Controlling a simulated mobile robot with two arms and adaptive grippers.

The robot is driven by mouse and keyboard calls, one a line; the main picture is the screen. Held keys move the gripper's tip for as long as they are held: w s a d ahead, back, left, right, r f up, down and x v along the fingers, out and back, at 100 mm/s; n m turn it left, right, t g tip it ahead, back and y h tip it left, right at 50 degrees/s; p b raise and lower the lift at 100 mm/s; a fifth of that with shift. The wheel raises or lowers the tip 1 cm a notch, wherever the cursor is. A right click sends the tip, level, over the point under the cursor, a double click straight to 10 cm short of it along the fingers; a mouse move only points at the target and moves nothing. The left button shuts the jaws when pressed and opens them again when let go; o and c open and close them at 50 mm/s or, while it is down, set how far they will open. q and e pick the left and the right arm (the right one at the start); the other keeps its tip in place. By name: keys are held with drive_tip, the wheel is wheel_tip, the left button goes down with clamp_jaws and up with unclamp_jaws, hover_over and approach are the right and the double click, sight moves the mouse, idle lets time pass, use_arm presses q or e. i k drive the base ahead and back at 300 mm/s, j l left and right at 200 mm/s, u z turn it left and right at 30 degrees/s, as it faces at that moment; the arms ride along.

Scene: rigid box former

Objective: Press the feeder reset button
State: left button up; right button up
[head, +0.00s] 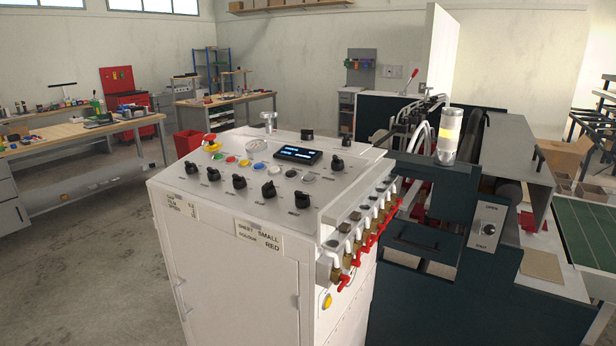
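A white control cabinet (225,265) stands in the centre with a sloped panel on top. The panel carries black rotary knobs, a small lit display (297,154), and a row of small coloured buttons (245,163), including red, green and white ones. A red emergency stop on yellow (211,143) is at the panel's left. A yellow round button (327,301) sits low on the cabinet's right side. The button labels are too small to read, so I cannot tell which is the feeder reset button. Neither of my grippers is in view.
Red-handled valves (368,240) and hoses stick out along the cabinet's right edge. A workbench (85,130) is at the left. The floor (90,240) left of the cabinet is clear.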

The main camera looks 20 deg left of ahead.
sight(308, 178)
drive_tip(key=i+l, duration=0.2)
drive_tip(key=l, duration=0.15)
drive_tip(key=i+l, duration=0.2)
drive_tip(key=l, duration=0.15)
drive_tip(key=i+l, duration=0.2)
drive_tip(key=l, duration=0.15)
drive_tip(key=i+l, duration=0.2)
drive_tip(key=l, duration=0.15)
drive_tip(key=u, duration=1.35)
